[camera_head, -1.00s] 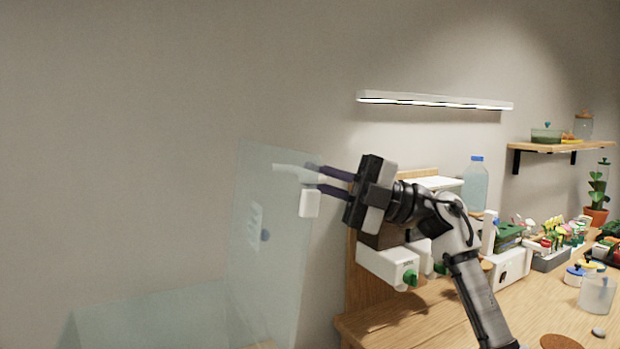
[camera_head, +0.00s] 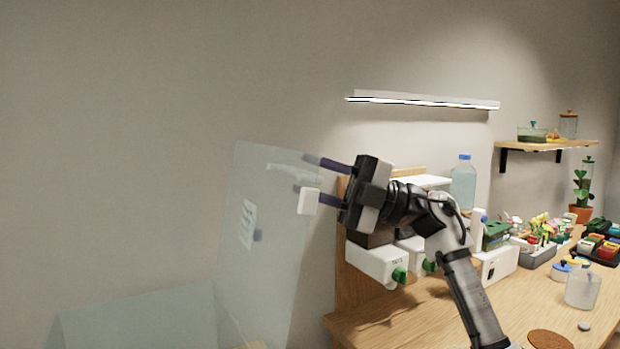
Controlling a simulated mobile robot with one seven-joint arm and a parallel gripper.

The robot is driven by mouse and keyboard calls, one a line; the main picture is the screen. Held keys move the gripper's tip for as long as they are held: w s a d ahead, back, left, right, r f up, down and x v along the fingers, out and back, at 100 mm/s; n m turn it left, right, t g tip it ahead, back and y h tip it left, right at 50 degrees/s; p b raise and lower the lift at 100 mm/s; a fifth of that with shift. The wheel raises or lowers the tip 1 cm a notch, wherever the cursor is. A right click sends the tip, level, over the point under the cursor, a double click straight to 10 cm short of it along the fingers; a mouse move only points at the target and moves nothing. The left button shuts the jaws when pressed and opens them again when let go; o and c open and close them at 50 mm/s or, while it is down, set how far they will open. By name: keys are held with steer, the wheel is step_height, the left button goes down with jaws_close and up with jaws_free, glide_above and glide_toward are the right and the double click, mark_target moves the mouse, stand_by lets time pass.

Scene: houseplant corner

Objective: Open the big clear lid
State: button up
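The big clear lid (camera_head: 270,270) is a see-through panel with a pale label (camera_head: 248,225). It stands steeply raised at centre left, above a clear case (camera_head: 140,320) whose lower part is cut off by the picture edge. My gripper (camera_head: 300,175) is at the lid's upper right edge, with its two dark fingers spread apart, one above the other. A small white block (camera_head: 308,201) sits by the lower finger. A pale bar shows faintly through the panel near the upper finger. I cannot tell whether the fingers touch the lid.
A wooden bench (camera_head: 400,318) at right bears white boxes with green knobs (camera_head: 378,264), a blue-capped bottle (camera_head: 463,183), potted plants and a clear jar (camera_head: 582,289). A lamp bar (camera_head: 425,101) and a shelf (camera_head: 548,146) are on the wall. The wall area at left is free.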

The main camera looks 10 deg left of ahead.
steer(key=b+v, duration=0.2)
steer(key=v, duration=1.1)
steer(key=shift+b, duration=0.4)
